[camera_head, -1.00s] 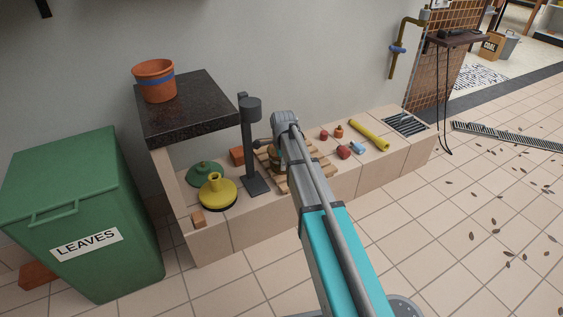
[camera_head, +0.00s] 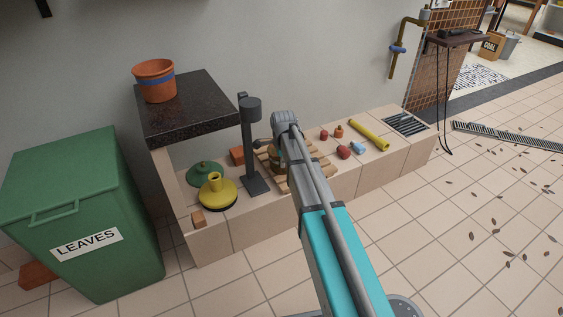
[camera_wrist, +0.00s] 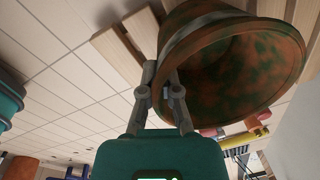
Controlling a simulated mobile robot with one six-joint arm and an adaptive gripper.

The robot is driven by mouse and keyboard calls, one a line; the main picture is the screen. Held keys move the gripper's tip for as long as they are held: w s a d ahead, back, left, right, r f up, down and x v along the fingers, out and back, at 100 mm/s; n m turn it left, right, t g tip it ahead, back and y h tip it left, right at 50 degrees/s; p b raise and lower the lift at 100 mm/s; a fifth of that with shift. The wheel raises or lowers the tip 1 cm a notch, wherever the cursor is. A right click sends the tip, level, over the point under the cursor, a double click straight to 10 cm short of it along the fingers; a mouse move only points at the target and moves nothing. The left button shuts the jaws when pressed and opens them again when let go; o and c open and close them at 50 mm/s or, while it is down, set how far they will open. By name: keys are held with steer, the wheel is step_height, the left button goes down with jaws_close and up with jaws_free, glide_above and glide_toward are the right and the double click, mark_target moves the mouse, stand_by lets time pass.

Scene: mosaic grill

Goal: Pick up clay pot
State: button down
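In the wrist view a weathered clay pot (camera_wrist: 240,70), orange-brown with green patches, fills the upper right. Its wide mouth faces the camera. My gripper (camera_wrist: 161,72) is at the pot's rim, one finger outside the wall and the other across the mouth side. The fingers are close together with the rim between them and look shut on it. In the head view my arm hides most of this pot above the wooden pallet (camera_head: 318,163). A second orange pot with a blue band (camera_head: 155,82) stands upright on the dark countertop.
A dark grey post (camera_head: 251,150) stands just left of my gripper. A yellow lidded shape (camera_head: 217,190) and a green one (camera_head: 203,174) sit farther left. A yellow tube (camera_head: 369,135) and small red items lie right. A green leaves bin (camera_head: 85,215) stands front left.

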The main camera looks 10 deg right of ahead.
steer(key=shift+r, duration=0.1)
steer(key=shift+r+p, duration=1.25)
steer(key=shift+p, duration=0.05)
steer(key=s+d+r+p, duration=0.8)
steer(key=s+r+p, duration=0.2)
steer(key=s, duration=0.1)
steer(key=shift+s+r, duration=0.15)
steer(key=shift+s, duration=0.05)
steer(key=shift+d, duration=0.1)
step_height(320, 180, up, 8)
steer(key=p, duration=0.9)
steer(key=shift+r, duration=0.25)
